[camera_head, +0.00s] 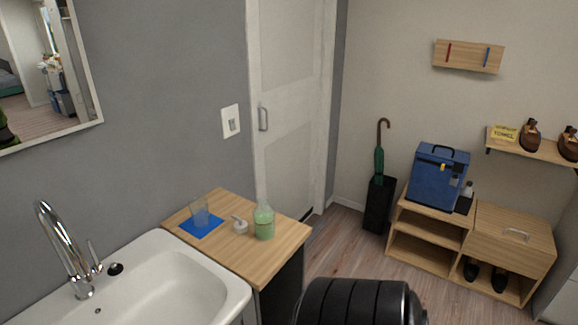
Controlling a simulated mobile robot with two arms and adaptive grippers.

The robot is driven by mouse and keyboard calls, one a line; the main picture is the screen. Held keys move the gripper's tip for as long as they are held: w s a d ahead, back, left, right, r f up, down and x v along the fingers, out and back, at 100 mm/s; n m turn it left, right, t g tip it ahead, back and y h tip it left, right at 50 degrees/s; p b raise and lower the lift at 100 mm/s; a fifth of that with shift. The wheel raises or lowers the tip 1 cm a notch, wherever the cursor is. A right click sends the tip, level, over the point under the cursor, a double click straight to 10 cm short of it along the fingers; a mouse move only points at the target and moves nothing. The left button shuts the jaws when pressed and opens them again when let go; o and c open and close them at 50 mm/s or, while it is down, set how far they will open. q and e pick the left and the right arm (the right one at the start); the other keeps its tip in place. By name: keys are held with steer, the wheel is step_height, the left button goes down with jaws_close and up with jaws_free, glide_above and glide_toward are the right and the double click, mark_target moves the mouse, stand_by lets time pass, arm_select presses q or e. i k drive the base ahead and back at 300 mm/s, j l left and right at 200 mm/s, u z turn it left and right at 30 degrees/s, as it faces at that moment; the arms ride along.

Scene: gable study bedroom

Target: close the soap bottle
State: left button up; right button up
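A green soap bottle (264,223) stands upright on the wooden counter (279,245) beside the sink, near the counter's right side. Its top looks open, with no pump on it. A white pump cap (239,226) sits on the counter just left of the bottle, apart from it, with its spout raised. Neither of my grippers shows in the head view.
A clear glass (199,211) stands on a blue mat (209,228) left of the pump cap. The white sink (197,287) with a chrome tap (65,252) is at the front left. A wall mirror hangs above. A closed white door (289,120) is behind the counter.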

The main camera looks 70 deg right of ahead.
mark_target(265, 230)
steer(key=z, duration=2.05)
